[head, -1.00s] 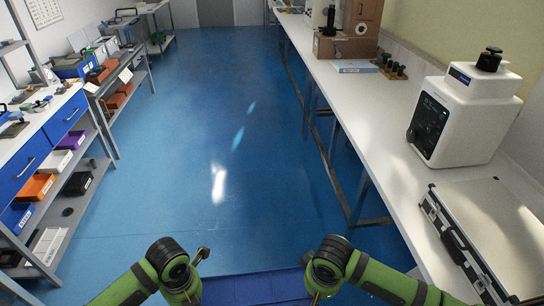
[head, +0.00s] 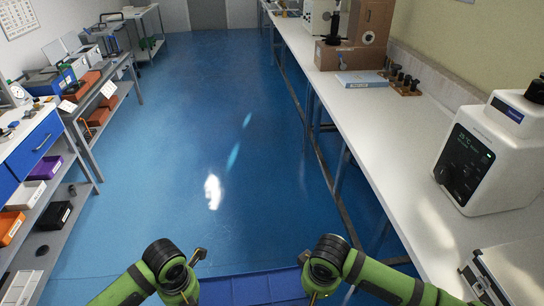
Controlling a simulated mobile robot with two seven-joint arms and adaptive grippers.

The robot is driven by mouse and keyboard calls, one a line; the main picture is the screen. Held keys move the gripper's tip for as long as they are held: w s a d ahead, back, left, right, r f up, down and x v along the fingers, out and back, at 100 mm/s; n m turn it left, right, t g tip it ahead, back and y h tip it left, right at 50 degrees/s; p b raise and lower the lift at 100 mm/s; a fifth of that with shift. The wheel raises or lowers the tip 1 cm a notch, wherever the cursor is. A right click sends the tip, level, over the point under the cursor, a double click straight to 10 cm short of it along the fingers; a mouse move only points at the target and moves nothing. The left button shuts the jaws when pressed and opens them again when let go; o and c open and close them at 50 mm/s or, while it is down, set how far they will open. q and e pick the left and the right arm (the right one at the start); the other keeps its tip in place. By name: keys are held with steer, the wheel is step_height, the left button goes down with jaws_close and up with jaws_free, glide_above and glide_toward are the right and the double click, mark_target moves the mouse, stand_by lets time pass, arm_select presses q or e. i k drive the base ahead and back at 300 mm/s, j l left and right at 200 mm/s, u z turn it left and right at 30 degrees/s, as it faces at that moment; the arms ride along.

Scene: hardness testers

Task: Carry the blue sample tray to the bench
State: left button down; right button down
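The blue sample tray (head: 252,289) shows at the bottom edge between my two green arms, cut off by the frame. It keeps its place between the arms. My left wrist is at its left and my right wrist at its right. Small metal parts at the wrists are visible, but the fingers and their grip on the tray cannot be made out. The long white bench (head: 385,140) runs along the right side, its near part beside my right arm.
On the bench stand a white tester (head: 490,155), an open case (head: 515,270), a flat blue-white box (head: 362,79), a rack of dark knobs (head: 402,81) and a brown machine (head: 345,52). Shelving (head: 45,215) lines the left. The blue floor (head: 215,130) ahead is clear.

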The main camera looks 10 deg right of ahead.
mark_target(381, 137)
steer(key=i, duration=1.8)
steer(key=i+z, duration=0.3)
steer(key=i, duration=0.15)
steer(key=i+j+z, duration=0.1)
steer(key=i+z, duration=0.15)
steer(key=i, duration=0.2)
steer(key=i+l+z, duration=0.1)
steer(key=i+z, duration=1.15)
steer(key=z, duration=1.25)
